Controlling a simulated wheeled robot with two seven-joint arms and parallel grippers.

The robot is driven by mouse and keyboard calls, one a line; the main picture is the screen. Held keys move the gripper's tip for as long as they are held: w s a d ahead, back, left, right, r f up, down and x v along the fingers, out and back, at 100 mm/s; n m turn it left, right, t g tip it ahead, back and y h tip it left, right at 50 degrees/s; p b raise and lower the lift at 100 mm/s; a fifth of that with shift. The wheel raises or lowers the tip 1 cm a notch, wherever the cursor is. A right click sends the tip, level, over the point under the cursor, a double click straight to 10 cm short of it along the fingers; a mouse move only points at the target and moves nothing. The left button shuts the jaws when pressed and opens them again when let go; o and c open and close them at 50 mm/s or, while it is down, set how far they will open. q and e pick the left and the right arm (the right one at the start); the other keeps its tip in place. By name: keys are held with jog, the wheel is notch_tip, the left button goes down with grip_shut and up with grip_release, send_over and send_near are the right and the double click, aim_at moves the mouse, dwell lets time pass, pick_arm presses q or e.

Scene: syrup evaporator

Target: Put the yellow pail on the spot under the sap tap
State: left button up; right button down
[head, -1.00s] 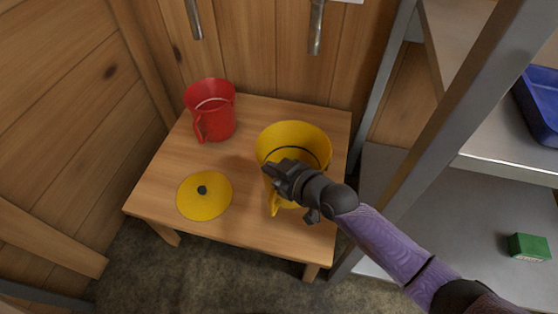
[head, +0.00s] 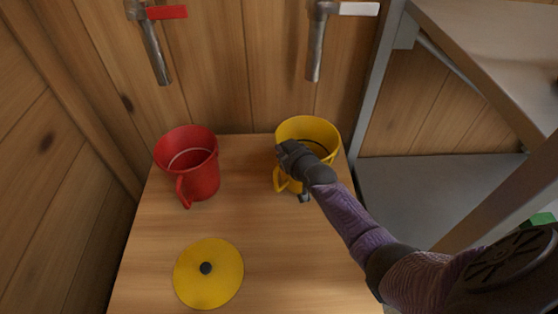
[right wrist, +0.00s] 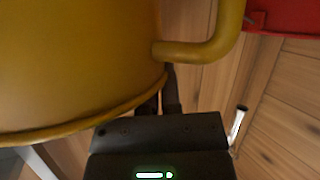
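The yellow pail (head: 312,128) is at the back right of the wooden table, below the right-hand tap (head: 315,50), which has a pale handle. I cannot tell whether its base touches the table. My right gripper (head: 288,158) is at the pail's near side, by its handle (head: 283,183). In the right wrist view the fingers (right wrist: 166,90) are close together at the pail's wall (right wrist: 80,60) and reach behind the handle (right wrist: 205,48). They look shut on it, with the tips hidden. The marked spot is not distinguishable. My left gripper is out of view.
A red pail (head: 200,175) stands at the back left, below a tap with a red handle (head: 167,12). A yellow lid with a black knob (head: 225,275) lies on the table (head: 265,250), whose middle is clear. A metal shelf (head: 425,200) stands close on the right.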

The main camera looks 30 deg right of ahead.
notch_tip(320, 180, down, 2)
jog(key=shift+b, duration=0.3)
jog(key=shift+f, duration=0.2)
jog(key=c, duration=0.8)
grip_release()
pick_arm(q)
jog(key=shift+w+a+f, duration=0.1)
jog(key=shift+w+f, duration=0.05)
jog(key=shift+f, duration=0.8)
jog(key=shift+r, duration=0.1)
pick_arm(e)
jog(key=shift+r, duration=0.1)
